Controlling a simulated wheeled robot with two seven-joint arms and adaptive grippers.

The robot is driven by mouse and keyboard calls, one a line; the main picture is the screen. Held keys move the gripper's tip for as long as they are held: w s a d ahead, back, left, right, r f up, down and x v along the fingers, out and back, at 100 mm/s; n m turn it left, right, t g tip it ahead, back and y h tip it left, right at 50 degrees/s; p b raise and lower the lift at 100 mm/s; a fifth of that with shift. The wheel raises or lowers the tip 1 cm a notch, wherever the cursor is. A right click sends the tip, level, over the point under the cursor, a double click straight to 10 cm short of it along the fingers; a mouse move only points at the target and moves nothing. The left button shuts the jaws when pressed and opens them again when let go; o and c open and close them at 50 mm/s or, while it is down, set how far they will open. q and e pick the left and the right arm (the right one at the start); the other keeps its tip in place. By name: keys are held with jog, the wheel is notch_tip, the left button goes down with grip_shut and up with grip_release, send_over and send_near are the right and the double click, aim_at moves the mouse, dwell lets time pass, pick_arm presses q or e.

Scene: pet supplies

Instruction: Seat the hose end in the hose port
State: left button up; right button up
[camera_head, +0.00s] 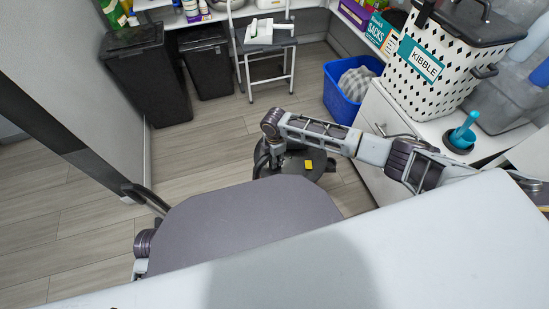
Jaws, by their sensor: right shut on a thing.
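A dark round canister machine (318,164) with a yellow label stands on the floor in the middle, partly hidden behind my arm and body. A black hose (257,163) curves at its left side. My right arm reaches in from the right, above the canister, and bends down at its far end. My right gripper (270,155) is small and dark there, at the canister's left edge, shut on what looks like the hose end. The hose end itself and the hose port cannot be made out. My left gripper is not in view.
A blue basket (346,92), a step stool (268,60) and black bins (148,75) stand behind. A dark-edged panel with a handle is at left. Floor (205,140) left of the canister is clear.

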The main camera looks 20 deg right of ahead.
jog(key=o, duration=1.1)
jog(key=shift+r, duration=0.15)
notch_tip(320, 180, up, 12)
dwell(0.4)
jog(key=shift+f, duration=0.2)
dwell(0.4)
